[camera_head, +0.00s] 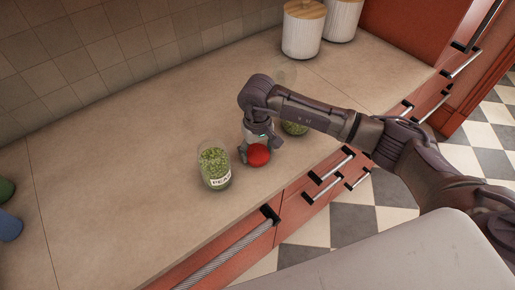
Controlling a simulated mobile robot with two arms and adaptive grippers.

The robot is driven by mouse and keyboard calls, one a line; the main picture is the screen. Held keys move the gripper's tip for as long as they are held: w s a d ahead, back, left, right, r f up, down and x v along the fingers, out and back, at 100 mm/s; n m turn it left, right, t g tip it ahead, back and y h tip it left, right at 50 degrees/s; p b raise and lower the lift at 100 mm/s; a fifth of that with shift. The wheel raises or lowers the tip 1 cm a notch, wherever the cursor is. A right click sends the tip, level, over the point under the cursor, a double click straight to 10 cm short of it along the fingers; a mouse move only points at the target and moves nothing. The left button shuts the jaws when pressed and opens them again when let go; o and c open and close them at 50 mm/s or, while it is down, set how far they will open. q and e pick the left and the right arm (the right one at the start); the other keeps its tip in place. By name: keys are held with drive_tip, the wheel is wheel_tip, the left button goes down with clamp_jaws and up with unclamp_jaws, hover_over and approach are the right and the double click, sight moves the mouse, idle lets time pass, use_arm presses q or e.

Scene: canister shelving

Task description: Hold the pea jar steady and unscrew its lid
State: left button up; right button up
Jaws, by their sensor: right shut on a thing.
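The pea jar (214,167) is clear glass with green peas and a white label. It stands upright on the counter, left of my right gripper, and no lid shows on its top. My right gripper (258,149) points down at the counter and is shut on a round red lid (258,156). The lid is to the right of the jar and apart from it. I cannot tell whether the lid touches the counter. My left gripper is not in view.
Another container with green contents (294,128) is partly hidden behind my right arm. White ribbed canisters with wooden lids (302,31) stand at the back. Green (5,190) and blue (8,226) items sit at the left edge. The counter (125,190) left of the jar is clear.

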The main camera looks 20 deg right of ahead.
drive_tip(key=shift+f, duration=0.15)
drive_tip(key=o, duration=1.3)
